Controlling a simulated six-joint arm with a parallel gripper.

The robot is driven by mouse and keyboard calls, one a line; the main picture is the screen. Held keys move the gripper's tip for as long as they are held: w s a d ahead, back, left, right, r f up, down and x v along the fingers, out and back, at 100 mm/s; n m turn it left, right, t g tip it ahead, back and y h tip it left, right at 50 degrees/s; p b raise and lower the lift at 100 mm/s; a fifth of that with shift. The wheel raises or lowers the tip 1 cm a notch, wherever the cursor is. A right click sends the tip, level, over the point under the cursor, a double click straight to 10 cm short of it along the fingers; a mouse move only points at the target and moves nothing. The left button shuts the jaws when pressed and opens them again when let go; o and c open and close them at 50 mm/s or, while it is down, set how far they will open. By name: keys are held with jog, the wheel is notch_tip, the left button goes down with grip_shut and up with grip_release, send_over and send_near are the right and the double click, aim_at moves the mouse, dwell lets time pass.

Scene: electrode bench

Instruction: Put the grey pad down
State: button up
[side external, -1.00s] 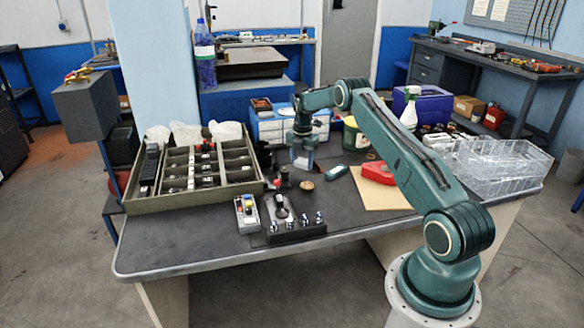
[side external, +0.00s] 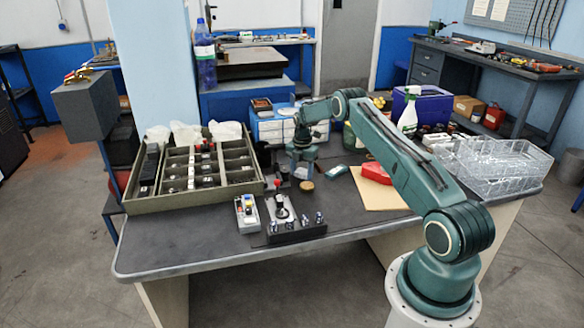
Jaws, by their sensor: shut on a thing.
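My gripper (side external: 302,167) hangs from the wrist, pointing down, low over the back middle of the dark bench top (side external: 190,245). It is shut on the grey pad, but the pad is too small and dark at this distance to make out apart from the fingers. I cannot tell whether the pad touches the bench. A small round brown disc (side external: 307,186) lies just in front of the gripper.
Left stands a divided tray (side external: 197,203). In front are a black block with electrodes (side external: 297,229) and a small grey box (side external: 247,213). The front left bench is clear.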

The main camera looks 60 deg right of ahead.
aim_at(301, 173)
jog(key=shift+f, duration=0.1)
jog(key=o, duration=0.9)
jog(key=shift+o, duration=0.2)
notch_tip(301, 173, up, 12)
jog(key=shift+r, duration=0.2)
dwell(0.4)
